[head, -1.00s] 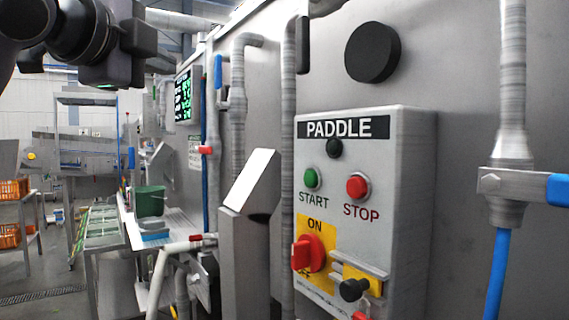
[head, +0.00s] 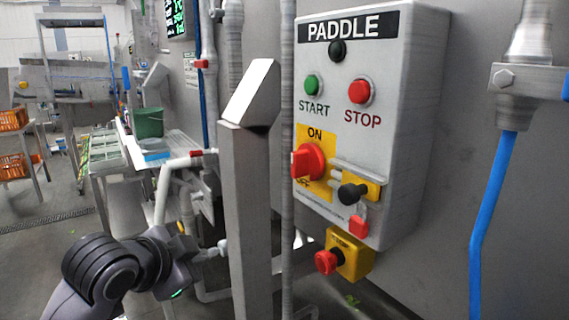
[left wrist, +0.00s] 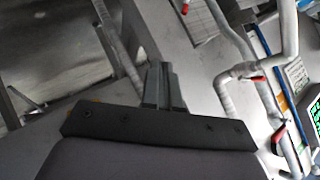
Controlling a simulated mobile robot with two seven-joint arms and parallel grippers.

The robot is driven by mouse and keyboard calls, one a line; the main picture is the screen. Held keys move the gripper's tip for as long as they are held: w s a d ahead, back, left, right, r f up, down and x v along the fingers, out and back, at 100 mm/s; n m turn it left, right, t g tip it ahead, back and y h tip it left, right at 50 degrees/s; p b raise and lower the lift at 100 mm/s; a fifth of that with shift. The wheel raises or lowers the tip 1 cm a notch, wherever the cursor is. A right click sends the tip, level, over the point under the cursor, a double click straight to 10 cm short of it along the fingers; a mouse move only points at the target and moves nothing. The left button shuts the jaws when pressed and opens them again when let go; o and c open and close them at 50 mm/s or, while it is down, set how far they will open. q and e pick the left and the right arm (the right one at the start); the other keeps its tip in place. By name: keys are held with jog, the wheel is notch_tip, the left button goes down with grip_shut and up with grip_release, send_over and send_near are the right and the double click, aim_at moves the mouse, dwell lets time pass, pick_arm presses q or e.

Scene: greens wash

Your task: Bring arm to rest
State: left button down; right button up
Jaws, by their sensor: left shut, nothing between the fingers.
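My left arm comes in at the lower left of the head view, dark and rounded, below the work table. My left gripper (head: 216,251) points right, toward the lower part of the grey metal post (head: 245,190). Whether it touches the post I cannot tell. In the left wrist view its two grey fingers (left wrist: 160,85) are together, with nothing between them. My right arm and gripper are not in view.
The paddle control box (head: 375,120) with green and red buttons is on the steel wall at right. A yellow stop box (head: 350,256) hangs below it. White pipes (head: 165,185), a green bucket (head: 148,122) and orange crates (head: 14,165) stand at left. Floor at far left is clear.

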pick_arm(q)
jog(key=s+a+f+n+g+y, duration=0.1)
jog(key=s+a+f+n+g, duration=0.15)
jog(key=s+f, duration=0.55)
jog(key=s+a+f+n+g, duration=0.1)
jog(key=s+f+n, duration=0.2)
jog(key=s+f, duration=0.45)
jog(key=s+a+f+n+g+y, duration=0.1)
jog(key=s+a+f+n+g, duration=0.1)
jog(key=s+f, duration=0.35)
jog(key=s+a+f+n+g+y, duration=0.1)
jog(key=s+a+f+n+g, duration=0.15)
jog(key=s, duration=0.65)
jog(key=w+d+f+t+h, duration=0.1)
jog(key=w+d+f+t, duration=0.1)
jog(key=w+f+t, duration=0.5)
notch_tip(320, 180, down, 3)
jog(key=shift+w+d+r+t+h, duration=0.1)
jog(key=shift+w+d+t+h, duration=0.1)
jog(key=shift+d+t+h, duration=0.25)
